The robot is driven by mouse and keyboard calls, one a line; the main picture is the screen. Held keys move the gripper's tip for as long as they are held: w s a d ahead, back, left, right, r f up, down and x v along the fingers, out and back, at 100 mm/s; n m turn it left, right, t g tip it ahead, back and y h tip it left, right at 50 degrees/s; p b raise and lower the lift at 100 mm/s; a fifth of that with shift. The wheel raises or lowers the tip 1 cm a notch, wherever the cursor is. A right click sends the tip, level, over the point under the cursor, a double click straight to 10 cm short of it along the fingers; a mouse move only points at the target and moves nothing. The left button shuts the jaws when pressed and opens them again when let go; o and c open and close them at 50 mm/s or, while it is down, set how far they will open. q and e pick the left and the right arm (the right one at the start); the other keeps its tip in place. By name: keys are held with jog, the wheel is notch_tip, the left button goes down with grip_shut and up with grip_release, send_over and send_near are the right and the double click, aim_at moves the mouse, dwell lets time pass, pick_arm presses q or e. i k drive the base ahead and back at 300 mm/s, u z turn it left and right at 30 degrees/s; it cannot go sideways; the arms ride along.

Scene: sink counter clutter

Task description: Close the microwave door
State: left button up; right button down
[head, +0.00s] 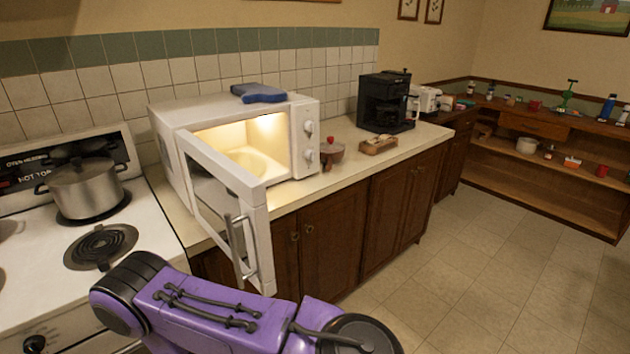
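The white microwave (301,141) stands on the counter, its inside lit and empty apart from a pale turntable. Its door (232,184) is hinged on the left and stands wide open, swung out past the counter's front edge. A metal handle (236,243) is on the door's outer side, near its free edge. A purple arm of mine crosses the bottom of the view, below and in front of the door. Neither of my grippers is in view, so I cannot see whether they are open or shut. A gap between arm and door is hard to judge.
A blue item (258,93) lies on top of the microwave. The stove (150,230) with a steel pot (87,190) is at the left. Open floor lies at the right.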

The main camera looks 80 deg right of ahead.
aim_at(230, 203)
jog(key=z, duration=1.7)
jog(key=i, duration=1)
